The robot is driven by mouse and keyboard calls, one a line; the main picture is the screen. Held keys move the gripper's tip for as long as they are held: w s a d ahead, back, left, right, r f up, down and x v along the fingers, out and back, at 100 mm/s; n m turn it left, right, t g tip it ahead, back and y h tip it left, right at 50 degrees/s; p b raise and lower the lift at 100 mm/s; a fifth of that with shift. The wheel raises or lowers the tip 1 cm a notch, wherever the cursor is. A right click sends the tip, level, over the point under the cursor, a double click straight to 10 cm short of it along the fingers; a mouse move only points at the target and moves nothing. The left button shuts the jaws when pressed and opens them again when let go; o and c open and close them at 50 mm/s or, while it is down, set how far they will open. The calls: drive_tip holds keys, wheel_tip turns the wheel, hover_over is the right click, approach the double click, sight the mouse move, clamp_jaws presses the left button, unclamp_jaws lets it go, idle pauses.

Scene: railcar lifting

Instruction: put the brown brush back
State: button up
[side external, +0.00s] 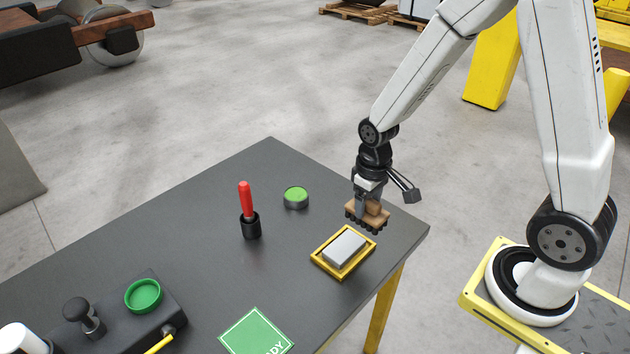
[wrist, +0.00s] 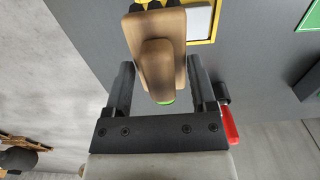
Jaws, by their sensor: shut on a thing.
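The brown brush (side external: 376,213) has a wooden body and dark bristles pointing down. My gripper (side external: 366,203) is shut on its raised handle, near the table's right corner. In the wrist view the brush (wrist: 154,42) sits between the two fingers of my gripper (wrist: 161,85). The brush is upright, just behind and right of a yellow-framed tray (side external: 327,262); I cannot tell whether its bristles touch the table.
A grey-white block (side external: 345,247) lies in the yellow tray. A red-handled tool (side external: 246,200) stands in a black cup, with a green-topped round tin (side external: 296,197) nearby. A black control box (side external: 115,325) and a green sign (side external: 256,334) are at the front of the dark table (side external: 200,240).

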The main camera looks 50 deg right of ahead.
drive_tip(key=s+d+r, duration=0.1)
drive_tip(key=s+d, duration=0.7)
drive_tip(key=s, duration=0.1)
drive_tip(key=shift+s+d+r, duration=0.2)
drive_tip(key=shift+s+r, duration=0.15)
drive_tip(key=shift+s, duration=0.05)
drive_tip(key=shift+w, duration=0.1)
drive_tip(key=shift+w+d+f, duration=0.7)
drive_tip(key=shift+w+f, duration=0.85)
drive_tip(key=shift+w, duration=0.55)
drive_tip(key=shift+w+d+f, duration=0.75)
drive_tip(key=shift+w+f, duration=0.8)
drive_tip(key=shift+w, duration=0.5)
drive_tip(key=shift+w+d+f, duration=0.7)
drive_tip(key=shift+w+f, duration=0.85)
drive_tip(key=shift+w, duration=0.55)
drive_tip(key=shift+w+f, duration=0.1)
